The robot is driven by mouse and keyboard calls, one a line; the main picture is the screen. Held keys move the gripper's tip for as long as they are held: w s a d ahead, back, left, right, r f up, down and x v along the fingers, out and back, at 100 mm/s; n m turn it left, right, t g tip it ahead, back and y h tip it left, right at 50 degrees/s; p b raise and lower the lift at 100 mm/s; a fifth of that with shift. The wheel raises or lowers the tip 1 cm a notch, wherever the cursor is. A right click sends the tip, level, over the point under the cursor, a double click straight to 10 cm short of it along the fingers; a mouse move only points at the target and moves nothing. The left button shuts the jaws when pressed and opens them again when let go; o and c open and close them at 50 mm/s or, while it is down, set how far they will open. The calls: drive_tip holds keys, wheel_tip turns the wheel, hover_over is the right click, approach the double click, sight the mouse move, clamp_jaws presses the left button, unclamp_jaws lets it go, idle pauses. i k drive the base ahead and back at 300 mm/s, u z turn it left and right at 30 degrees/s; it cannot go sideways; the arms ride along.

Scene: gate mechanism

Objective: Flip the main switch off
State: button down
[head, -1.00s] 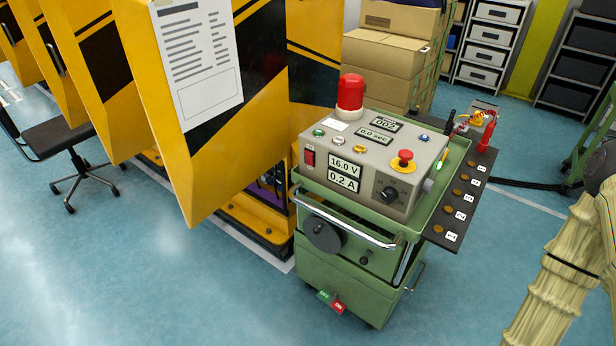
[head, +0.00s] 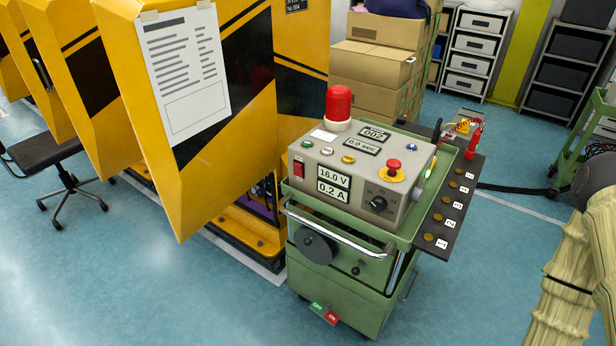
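A grey control box (head: 350,175) sits on top of a green wheeled cart (head: 350,298). A red rocker switch (head: 298,170) is at the left end of its front face; its on or off position is too small to read. Low on the cart, a green tag (head: 317,308) and a red tag (head: 331,318) stick out side by side. No label shows which control is the main switch. Displays read 16.0 V and 0.2 A. My arm (head: 580,265) shows at the right edge, apart from the cart. My gripper is out of view.
A red beacon (head: 339,103), a red mushroom button (head: 393,165) and a black knob (head: 379,203) are on the box. A chrome handle (head: 340,232) crosses the cart's front. Yellow-black machines (head: 235,100) stand close left. Open blue floor (head: 150,290) lies in front.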

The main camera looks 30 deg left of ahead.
sight(298, 168)
drive_tip(key=z, duration=1.2)
drive_tip(key=k, duration=1.35)
drive_tip(key=u, duration=1.45)
drive_tip(key=i, duration=1)
drive_tip(key=u, duration=0.05)
